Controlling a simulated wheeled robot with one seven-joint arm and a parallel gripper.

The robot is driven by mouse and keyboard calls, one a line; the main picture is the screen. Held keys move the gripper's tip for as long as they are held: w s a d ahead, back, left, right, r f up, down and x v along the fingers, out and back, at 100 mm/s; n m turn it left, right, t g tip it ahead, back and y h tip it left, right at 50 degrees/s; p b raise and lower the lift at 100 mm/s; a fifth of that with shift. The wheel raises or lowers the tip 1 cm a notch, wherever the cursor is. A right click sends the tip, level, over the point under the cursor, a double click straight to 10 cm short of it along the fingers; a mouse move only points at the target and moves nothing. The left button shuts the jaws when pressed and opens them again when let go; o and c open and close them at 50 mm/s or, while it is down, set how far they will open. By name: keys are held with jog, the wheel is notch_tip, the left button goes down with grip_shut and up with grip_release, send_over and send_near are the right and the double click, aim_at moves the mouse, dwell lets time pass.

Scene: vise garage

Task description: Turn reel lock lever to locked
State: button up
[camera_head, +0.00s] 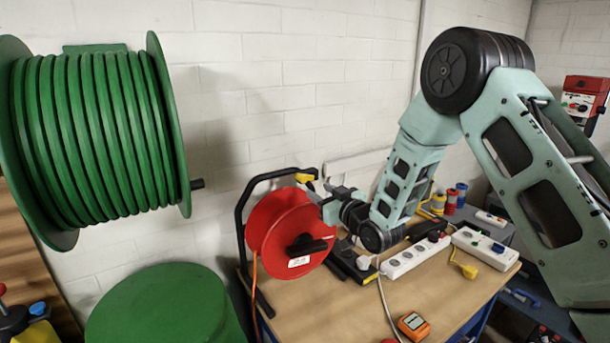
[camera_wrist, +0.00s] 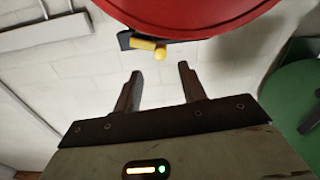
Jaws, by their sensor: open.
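The red cable reel (camera_head: 272,226) stands in a black frame on the workbench. Its small yellow lever (camera_head: 304,178) sits at the frame's top right. In the wrist view the yellow lever (camera_wrist: 148,45) sticks out from a dark mount below the red reel's edge (camera_wrist: 200,14). My gripper (camera_wrist: 158,72) is open and empty, its fingers pointing toward the lever. The lever is just beyond the fingertips, roughly between their lines, with no contact visible. In the head view my gripper (camera_head: 330,200) is beside the reel's right rim; its fingers are hard to make out.
The workbench (camera_head: 345,310) carries white power strips (camera_head: 415,258), an orange meter (camera_head: 413,325) and loose cables right of the reel. A white wall (camera_head: 290,70) is close behind. A large green hose reel (camera_head: 95,135) and a green drum (camera_head: 160,305) are at left.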

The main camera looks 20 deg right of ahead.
aim_at(305, 181)
jog(key=p+x, duration=0.3)
jog(key=x, duration=0.5)
jog(key=shift+w+f, duration=0.1)
grip_shut()
